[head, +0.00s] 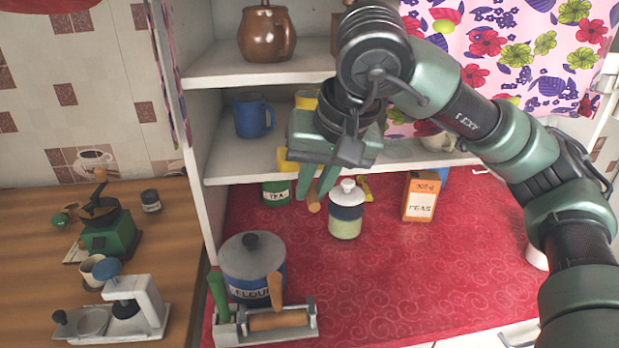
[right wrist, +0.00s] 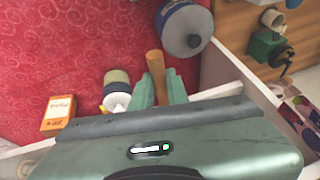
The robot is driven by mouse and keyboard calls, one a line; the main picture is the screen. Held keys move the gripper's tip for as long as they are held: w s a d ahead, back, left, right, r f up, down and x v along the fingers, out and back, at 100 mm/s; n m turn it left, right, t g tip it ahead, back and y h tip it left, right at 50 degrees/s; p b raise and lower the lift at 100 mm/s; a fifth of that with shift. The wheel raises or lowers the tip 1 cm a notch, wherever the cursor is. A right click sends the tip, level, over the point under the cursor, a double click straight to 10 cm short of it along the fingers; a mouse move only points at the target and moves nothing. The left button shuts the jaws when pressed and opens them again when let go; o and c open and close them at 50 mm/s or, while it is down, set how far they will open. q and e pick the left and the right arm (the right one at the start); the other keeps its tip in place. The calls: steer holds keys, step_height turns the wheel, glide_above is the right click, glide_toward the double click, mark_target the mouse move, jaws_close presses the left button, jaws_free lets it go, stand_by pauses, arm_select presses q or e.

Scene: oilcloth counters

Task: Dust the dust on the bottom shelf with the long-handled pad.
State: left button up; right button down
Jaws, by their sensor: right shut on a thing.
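My right gripper (head: 317,195) is in front of the lower shelf's edge, fingers pointing down. It is shut on a wooden handle (head: 314,207), which sticks out past the fingertips; the handle also shows in the right wrist view (right wrist: 155,66). A yellow piece (head: 286,159) shows left of the gripper at the shelf edge; I cannot tell whether it is the pad on this handle. The bottom shelf (head: 228,168) is a white board, partly hidden by my arm. I cannot make out the dust on it. My left gripper is not in view.
A blue mug (head: 253,117) and a yellow item (head: 306,99) stand on the lower shelf. Below are a flour canister (head: 253,262), a tea tin (head: 276,193), a lidded jar (head: 346,215) and a peas box (head: 420,197). A flowered curtain (head: 500,50) hangs at the right.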

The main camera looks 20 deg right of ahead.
steer(key=s+a, duration=0.1)
steer(key=s, duration=0.5)
steer(key=shift+s+a+b, duration=0.3)
steer(key=shift+a+b, duration=0.1)
steer(key=s+f+x, duration=0.1)
steer(key=x, duration=1)
steer(key=shift+s+d+n, duration=0.3)
steer(key=shift+d, duration=0.5)
steer(key=shift+f, duration=0.15)
